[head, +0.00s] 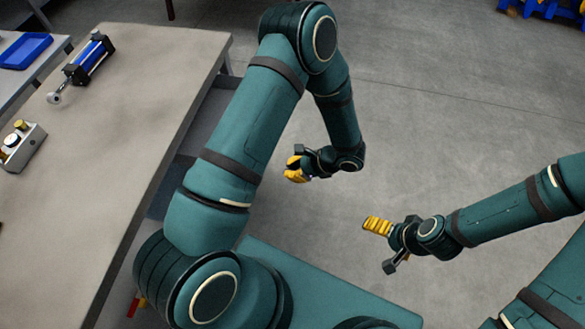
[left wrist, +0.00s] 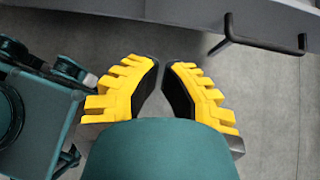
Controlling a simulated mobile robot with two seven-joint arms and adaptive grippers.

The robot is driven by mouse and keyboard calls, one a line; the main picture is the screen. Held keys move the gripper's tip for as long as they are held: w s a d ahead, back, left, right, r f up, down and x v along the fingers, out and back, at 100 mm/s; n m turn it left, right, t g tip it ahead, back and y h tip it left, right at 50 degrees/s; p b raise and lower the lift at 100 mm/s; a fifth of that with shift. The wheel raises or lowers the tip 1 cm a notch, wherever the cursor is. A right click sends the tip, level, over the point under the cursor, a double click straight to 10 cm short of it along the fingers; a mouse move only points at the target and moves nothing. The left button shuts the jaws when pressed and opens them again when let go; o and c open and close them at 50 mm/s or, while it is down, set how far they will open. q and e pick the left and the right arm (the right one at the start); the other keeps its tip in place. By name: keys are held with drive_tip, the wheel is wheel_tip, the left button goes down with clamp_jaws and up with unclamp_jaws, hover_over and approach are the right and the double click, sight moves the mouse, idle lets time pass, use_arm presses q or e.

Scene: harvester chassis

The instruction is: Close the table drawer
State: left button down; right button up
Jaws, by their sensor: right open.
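The table (head: 150,75) stands at the left in the head view. The grey drawer (head: 208,112) shows below its right edge, sticking out past the tabletop; my left arm hides much of it. In the left wrist view a grey front panel (left wrist: 190,13) with a dark bar handle (left wrist: 262,46) crosses the top. My left gripper (head: 296,170) is over the floor, right of the drawer and apart from it. Its yellow fingers (left wrist: 161,64) are partly open, with a narrow empty gap at the tips. My right gripper (head: 378,226) is open and empty, farther right.
On the tabletop are a blue and black cylinder device (head: 88,60) and a small grey box with knobs (head: 20,145). A blue tray (head: 25,50) lies on another surface at the far left.

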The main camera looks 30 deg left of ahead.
use_arm(q)
drive_tip(key=s+a+f+b, duration=0.1)
drive_tip(key=a+f, duration=0.3)
drive_tip(key=a, duration=0.4)
drive_tip(key=shift+s+a+f, duration=0.3)
drive_tip(key=shift+s+a, duration=0.1)
drive_tip(key=shift+s, duration=0.2)
use_arm(e)
drive_tip(key=shift+w+f, duration=0.1)
drive_tip(key=shift+f, duration=0.55)
use_arm(q)
drive_tip(key=shift+a, duration=0.1)
